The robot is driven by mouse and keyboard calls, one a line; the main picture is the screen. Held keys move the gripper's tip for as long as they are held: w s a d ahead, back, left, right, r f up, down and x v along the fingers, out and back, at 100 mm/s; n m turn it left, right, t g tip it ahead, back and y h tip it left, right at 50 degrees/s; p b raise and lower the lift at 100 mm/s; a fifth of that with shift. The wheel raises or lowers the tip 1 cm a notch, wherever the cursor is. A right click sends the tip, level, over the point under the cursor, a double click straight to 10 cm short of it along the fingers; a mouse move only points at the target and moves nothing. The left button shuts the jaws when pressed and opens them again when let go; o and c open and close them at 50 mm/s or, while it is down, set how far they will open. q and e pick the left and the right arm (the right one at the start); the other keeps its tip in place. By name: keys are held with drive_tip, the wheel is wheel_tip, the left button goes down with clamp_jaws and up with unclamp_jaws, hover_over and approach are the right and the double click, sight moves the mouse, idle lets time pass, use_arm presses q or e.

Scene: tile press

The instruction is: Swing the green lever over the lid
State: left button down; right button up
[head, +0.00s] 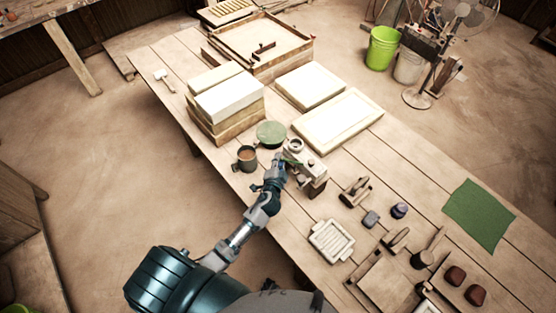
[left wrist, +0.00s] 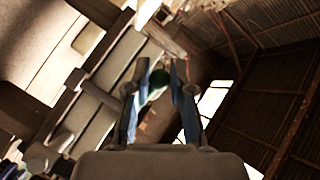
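The tile press (head: 312,172), a pale box-like unit on a wooden block, stands at the table's near edge in the head view. The green lever (head: 291,162) shows as a small green strip at its left side, partly hidden by my gripper. My left gripper (head: 280,167) is right at the lever. In the left wrist view the two blue fingers (left wrist: 160,66) stand apart, with a dark green piece (left wrist: 156,82), probably the lever, between them; contact cannot be told. The lid cannot be made out clearly. My right gripper is not in view.
A round green-topped thing (head: 271,133) and a brown-filled mug (head: 247,158) stand left of the press. Stacked boards (head: 229,105) and pale slabs (head: 338,119) lie behind.

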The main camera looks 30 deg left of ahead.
use_arm(q)
drive_tip(key=n+y+b, duration=0.1)
drive_tip(key=s+d+n+g+y+b, duration=0.1)
drive_tip(key=y, duration=0.1)
drive_tip(key=shift+s+r+n+g, duration=0.1)
drive_tip(key=shift+r+n+g, duration=0.05)
drive_tip(key=shift+n+g, duration=0.15)
drive_tip(key=c, duration=1)
unclamp_jaws()
drive_tip(key=shift+d, duration=0.25)
drive_tip(key=v, duration=1.2)
drive_tip(key=shift+d, duration=0.4)
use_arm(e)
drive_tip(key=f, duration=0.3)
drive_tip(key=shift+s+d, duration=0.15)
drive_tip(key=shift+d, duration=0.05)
use_arm(q)
drive_tip(key=shift+a, duration=0.1)
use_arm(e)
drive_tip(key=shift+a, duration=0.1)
